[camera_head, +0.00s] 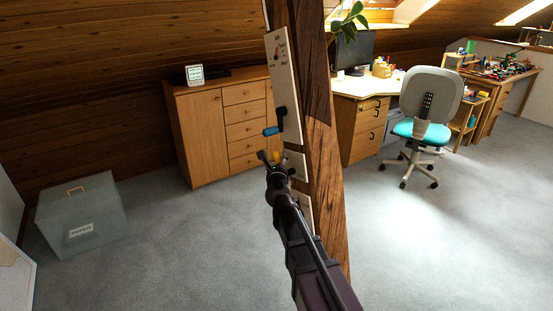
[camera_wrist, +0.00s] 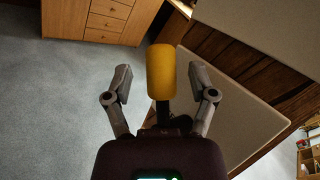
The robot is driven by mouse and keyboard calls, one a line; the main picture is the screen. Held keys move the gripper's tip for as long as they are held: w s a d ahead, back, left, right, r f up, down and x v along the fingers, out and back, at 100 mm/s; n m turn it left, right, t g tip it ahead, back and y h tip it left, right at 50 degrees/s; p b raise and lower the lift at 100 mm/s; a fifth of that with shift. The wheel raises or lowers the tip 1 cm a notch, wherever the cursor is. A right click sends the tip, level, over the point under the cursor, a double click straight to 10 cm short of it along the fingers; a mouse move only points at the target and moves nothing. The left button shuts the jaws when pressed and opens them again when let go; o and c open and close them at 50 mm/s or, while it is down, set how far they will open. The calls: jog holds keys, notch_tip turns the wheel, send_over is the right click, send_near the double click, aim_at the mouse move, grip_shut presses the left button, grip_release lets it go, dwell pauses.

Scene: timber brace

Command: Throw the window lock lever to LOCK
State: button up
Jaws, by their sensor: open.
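A yellow-gripped lever (camera_wrist: 161,72) stands out from a pale panel on the timber post. In the wrist view its grip lies between the two fingers of my gripper (camera_wrist: 161,80), with a visible gap on each side. In the head view my gripper (camera_head: 275,162) is open at the post, just below a blue-handled lever (camera_head: 271,131) on the upper pale panel (camera_head: 282,70). Only a bit of the yellow grip (camera_head: 276,156) shows there. The panel lettering is too small to read, so I cannot tell which lever is the window lock or see a LOCK mark.
The timber post (camera_head: 318,120) rises close in front of me. Behind it stand a wooden cabinet (camera_head: 205,130), a desk (camera_head: 365,88) and an office chair (camera_head: 430,100). A grey box (camera_head: 82,212) sits on the left. The carpet (camera_head: 190,240) between is clear.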

jog(key=shift+w, duration=0.85)
grip_shut()
